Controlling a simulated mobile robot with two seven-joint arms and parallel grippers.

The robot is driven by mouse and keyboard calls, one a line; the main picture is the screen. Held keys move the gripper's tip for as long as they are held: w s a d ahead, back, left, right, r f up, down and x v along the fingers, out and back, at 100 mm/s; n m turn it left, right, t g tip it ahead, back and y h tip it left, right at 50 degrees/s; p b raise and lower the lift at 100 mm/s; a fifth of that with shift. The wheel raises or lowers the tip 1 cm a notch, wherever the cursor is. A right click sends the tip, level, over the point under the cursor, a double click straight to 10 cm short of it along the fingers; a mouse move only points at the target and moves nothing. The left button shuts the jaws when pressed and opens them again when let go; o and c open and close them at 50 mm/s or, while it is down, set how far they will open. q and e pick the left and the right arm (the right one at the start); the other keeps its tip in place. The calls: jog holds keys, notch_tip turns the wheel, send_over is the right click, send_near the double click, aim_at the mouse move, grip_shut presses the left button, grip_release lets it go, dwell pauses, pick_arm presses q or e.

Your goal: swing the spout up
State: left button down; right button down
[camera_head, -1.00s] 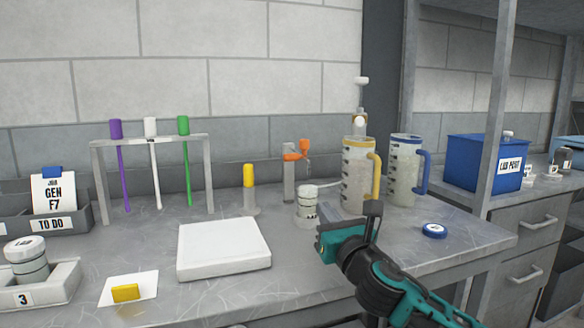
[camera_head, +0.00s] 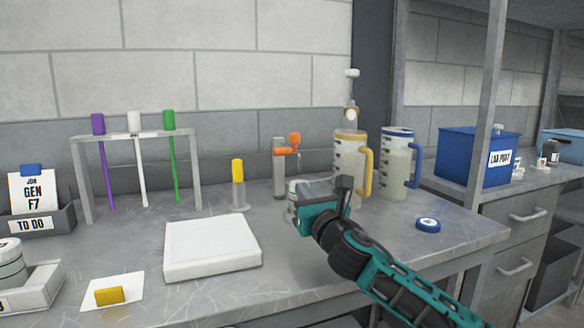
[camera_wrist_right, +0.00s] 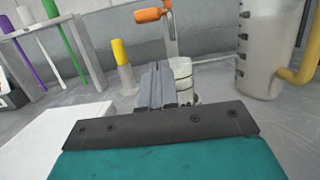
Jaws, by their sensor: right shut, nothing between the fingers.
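A grey post (camera_head: 279,172) stands at the back of the bench with an orange tap-like fitting (camera_head: 287,151) near its top. A thin part hangs from the fitting's right side; I cannot tell for sure which part is the spout. My right gripper (camera_head: 342,190) is shut and empty, in front of the post and lower than the orange fitting. In the right wrist view its fingers (camera_wrist_right: 157,84) point toward a small white jar (camera_wrist_right: 183,80), overlapping it in the picture. Contact cannot be told. The left gripper is out of view.
A yellow-handled jug (camera_head: 350,165) and a blue-handled jug (camera_head: 396,165) stand right of the post. A yellow-capped vial (camera_head: 238,180) stands left of it. A white pad (camera_head: 212,248), a blue cap (camera_head: 428,224) and a rack (camera_head: 195,170) of coloured sticks are on the bench.

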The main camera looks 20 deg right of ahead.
jog(key=w+r, duration=0.1)
jog(key=w, duration=0.1)
jog(key=w+r, duration=0.2)
jog(key=w, duration=0.1)
jog(key=w+r, duration=0.1)
jog(key=w, duration=0.1)
jog(key=shift+w+a+r+b, duration=0.15)
jog(key=shift+b, duration=0.2)
